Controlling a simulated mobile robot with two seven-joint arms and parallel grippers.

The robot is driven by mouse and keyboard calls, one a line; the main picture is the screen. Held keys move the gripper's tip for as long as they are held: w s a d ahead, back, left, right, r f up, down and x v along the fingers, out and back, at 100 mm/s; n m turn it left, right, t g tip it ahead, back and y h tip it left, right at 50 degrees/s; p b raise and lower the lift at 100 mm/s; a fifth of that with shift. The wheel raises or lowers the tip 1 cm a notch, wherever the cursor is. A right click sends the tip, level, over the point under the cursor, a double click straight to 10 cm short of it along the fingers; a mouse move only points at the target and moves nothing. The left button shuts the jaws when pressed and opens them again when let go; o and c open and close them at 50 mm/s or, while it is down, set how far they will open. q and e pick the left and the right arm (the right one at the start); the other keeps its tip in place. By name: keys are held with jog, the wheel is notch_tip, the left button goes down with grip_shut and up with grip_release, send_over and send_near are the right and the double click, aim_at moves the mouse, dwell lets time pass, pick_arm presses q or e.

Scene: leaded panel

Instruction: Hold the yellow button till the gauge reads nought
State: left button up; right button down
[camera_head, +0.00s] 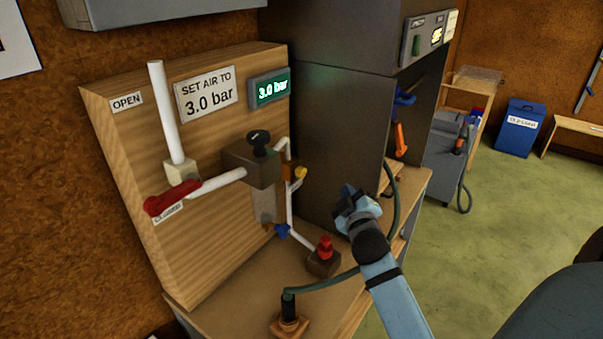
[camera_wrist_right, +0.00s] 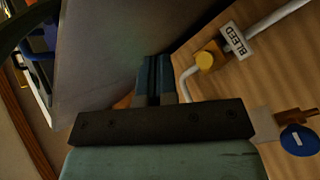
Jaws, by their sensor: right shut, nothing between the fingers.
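The yellow button (camera_head: 300,173) sits on the white pipework at the right side of the wooden panel. In the right wrist view the yellow button (camera_wrist_right: 205,60) shows beside a label reading BLEED (camera_wrist_right: 239,39). The gauge (camera_head: 270,88) is a green lit display at the panel's upper right and reads 3.0 bar. My right gripper (camera_head: 347,192) is to the right of the button and apart from it. Its fingers (camera_wrist_right: 156,72) are shut with nothing between them. My left gripper is not in view.
A sign (camera_head: 207,94) reads SET AIR TO 3.0 bar. A red lever (camera_head: 173,198) lies at the CLOSED label. A red-topped valve (camera_head: 324,250), blue knob (camera_head: 281,230) and green hose (camera_head: 340,279) are near the gripper. A dark cabinet (camera_head: 335,125) stands behind it.

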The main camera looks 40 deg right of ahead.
aim_at(301, 172)
jog(key=w+a+b, duration=0.2)
jog(key=w, duration=0.6)
jog(key=shift+w+a, duration=0.3)
jog(key=shift+w, duration=0.05)
dwell(0.6)
dwell(0.7)
jog(key=shift+w, duration=0.1)
dwell(0.5)
jog(key=shift+w+a, duration=0.1)
jog(key=shift+w, duration=0.2)
jog(key=shift+w+a, duration=0.15)
jog(key=shift+w, duration=0.35)
dwell(2.5)
